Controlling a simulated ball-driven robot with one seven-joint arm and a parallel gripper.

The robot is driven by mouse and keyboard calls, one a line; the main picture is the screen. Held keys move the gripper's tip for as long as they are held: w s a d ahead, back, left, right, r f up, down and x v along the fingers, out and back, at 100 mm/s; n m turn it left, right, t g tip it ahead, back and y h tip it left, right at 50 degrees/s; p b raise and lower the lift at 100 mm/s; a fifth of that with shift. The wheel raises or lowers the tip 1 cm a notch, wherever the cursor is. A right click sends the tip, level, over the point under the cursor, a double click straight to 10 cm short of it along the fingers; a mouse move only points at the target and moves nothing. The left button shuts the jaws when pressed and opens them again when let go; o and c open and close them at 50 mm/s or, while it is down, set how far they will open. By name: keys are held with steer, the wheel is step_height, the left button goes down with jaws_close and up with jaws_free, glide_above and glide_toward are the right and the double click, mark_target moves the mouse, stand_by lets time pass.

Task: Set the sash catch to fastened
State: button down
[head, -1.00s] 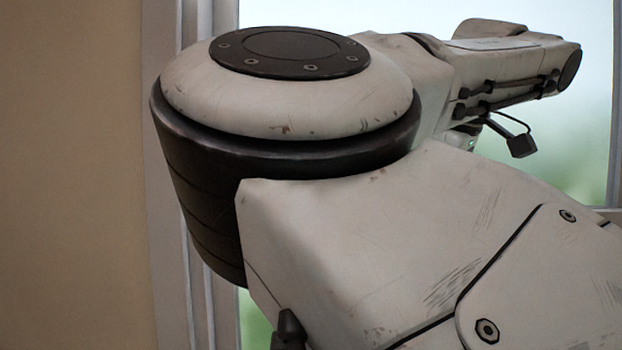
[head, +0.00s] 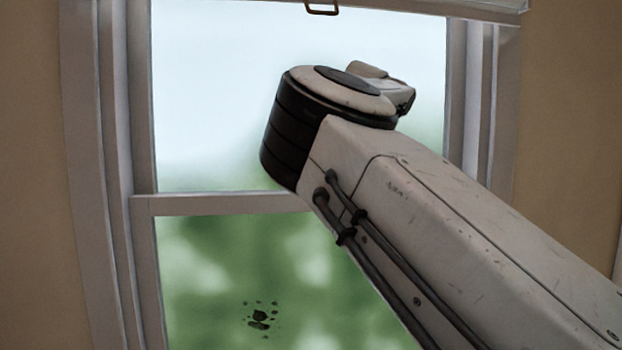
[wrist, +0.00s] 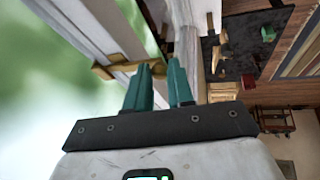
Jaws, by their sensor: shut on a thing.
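In the wrist view my gripper (wrist: 161,68) has two teal fingers, shut on part of the brass sash catch (wrist: 122,67) at the white window rail. A brass arm of the catch sticks out to the left of the fingers; the rest is partly hidden behind them, so I cannot tell whether it is fastened. In the head view the window's meeting rail (head: 225,204) crosses between the two panes. My arm covers the rail's right part, and neither the catch nor my gripper shows there.
A blind (head: 470,9) with a small pull ring (head: 322,9) hangs at the window's top. A dark splatter (head: 260,318) marks the lower pane. In the wrist view, a dark mat (wrist: 257,40) with small items and a wooden cart (wrist: 276,121) show at the right.

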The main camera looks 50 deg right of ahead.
steer(key=shift+s+f, duration=0.1)
stand_by(0.3)
steer(key=c, duration=1)
jaws_free()
steer(key=shift+a, duration=0.15)
